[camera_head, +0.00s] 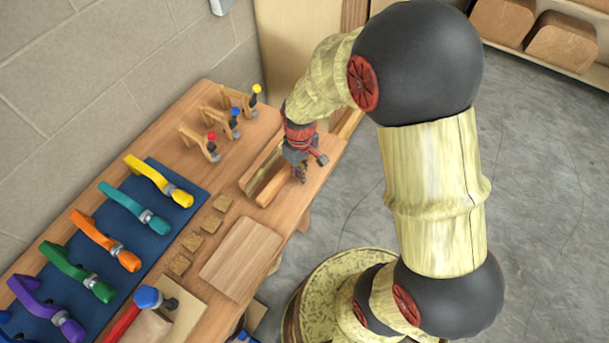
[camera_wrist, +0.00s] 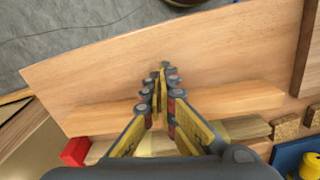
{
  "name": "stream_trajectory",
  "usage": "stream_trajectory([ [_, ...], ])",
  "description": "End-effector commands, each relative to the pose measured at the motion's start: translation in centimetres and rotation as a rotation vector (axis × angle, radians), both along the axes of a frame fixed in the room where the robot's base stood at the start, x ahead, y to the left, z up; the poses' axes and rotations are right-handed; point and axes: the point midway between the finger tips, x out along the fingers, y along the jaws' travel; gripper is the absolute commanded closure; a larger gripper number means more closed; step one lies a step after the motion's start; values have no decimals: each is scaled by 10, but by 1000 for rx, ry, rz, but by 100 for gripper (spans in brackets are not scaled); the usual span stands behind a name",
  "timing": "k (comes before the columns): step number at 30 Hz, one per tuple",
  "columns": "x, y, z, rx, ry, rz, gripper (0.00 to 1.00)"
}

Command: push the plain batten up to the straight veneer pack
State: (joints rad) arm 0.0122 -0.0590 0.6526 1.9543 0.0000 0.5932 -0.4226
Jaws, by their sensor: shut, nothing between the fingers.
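The plain batten (camera_head: 274,188) is a light wooden strip lying on the bench. In the wrist view it (camera_wrist: 240,99) runs across behind my fingers. The straight veneer pack appears to be the strip (camera_head: 260,170) on the wall side of the batten, roughly parallel, with a narrow gap showing; part of it also shows in the wrist view (camera_wrist: 247,129). My gripper (camera_head: 300,179) is shut and empty, pointing down at the batten's side away from the pack. Its fingertips (camera_wrist: 163,68) show over bare bench; whether they touch the batten I cannot tell. My fingers hide the batten's middle.
Several coloured clamps (camera_head: 122,254) lie on a blue mat (camera_head: 163,244). Toggle clamps (camera_head: 200,143) stand by the wall. Small wooden blocks (camera_head: 202,223) and a flat board (camera_head: 242,259) lie nearby. A blue-headed mallet (camera_head: 148,297) is at the front. Bare bench lies towards the open edge.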

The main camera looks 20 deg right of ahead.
Motion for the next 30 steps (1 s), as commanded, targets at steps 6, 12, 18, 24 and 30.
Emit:
stream_trajectory([
  [6,0,0,0,0,0,0,100],
  [12,16,7,1,1,1,1,100],
  [18,42,18,1,0,1,1,100],
  [24,50,22,1,0,-1,-1,100],
  [30,51,22,1,0,-3,-1,100],
])
